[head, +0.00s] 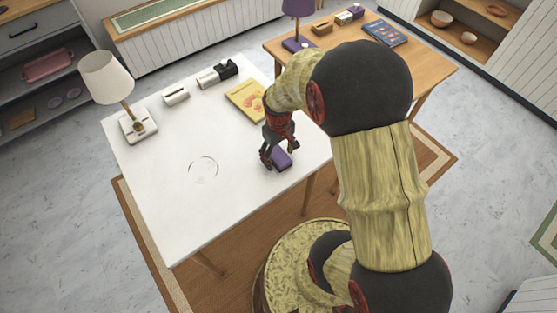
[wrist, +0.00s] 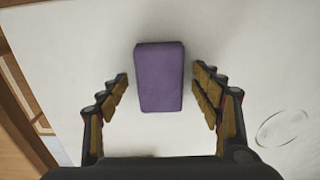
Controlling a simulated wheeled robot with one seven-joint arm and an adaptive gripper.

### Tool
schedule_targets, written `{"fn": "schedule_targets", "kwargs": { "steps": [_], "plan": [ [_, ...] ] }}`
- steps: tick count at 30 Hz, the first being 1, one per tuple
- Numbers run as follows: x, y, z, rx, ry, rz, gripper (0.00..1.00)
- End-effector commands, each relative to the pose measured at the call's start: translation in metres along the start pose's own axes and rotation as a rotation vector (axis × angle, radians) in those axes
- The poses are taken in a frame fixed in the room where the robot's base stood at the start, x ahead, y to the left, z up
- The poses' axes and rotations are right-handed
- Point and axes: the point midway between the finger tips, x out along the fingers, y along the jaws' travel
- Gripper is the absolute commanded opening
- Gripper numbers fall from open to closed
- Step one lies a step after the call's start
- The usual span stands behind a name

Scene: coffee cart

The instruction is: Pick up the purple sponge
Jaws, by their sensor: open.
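The purple sponge (head: 282,160) lies on the white table (head: 230,215) near its right edge in the head view. In the wrist view the sponge (wrist: 160,77) is a rounded purple block, upright in the picture, near the top centre. My gripper (head: 273,158) is just above and beside the sponge in the head view. In the wrist view my gripper (wrist: 161,88) is open, with one finger on each side of the sponge's near part. A gap shows between the sponge and each finger. The gripper's height above the table is hard to tell.
A yellow book (head: 245,101) lies behind my gripper. A white lamp (head: 108,80) stands at the table's far left, with small boxes (head: 176,97) along the back. A ring mark (head: 203,169) is on the tabletop. The table's front left is clear. A wooden table (head: 345,48) stands behind.

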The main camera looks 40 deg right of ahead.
Motion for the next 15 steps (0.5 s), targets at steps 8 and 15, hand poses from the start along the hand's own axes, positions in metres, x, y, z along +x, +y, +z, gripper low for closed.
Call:
{"fn": "schedule_targets", "kwargs": {
  "steps": [8, 15],
  "plan": [
    [0.0048, 0.0001, -0.0005, 0.0, 0.001, 0.001, 0.65],
    [0.0047, 0.0001, -0.0004, 0.0, 0.001, 0.0, 0.52]
  ]
}}
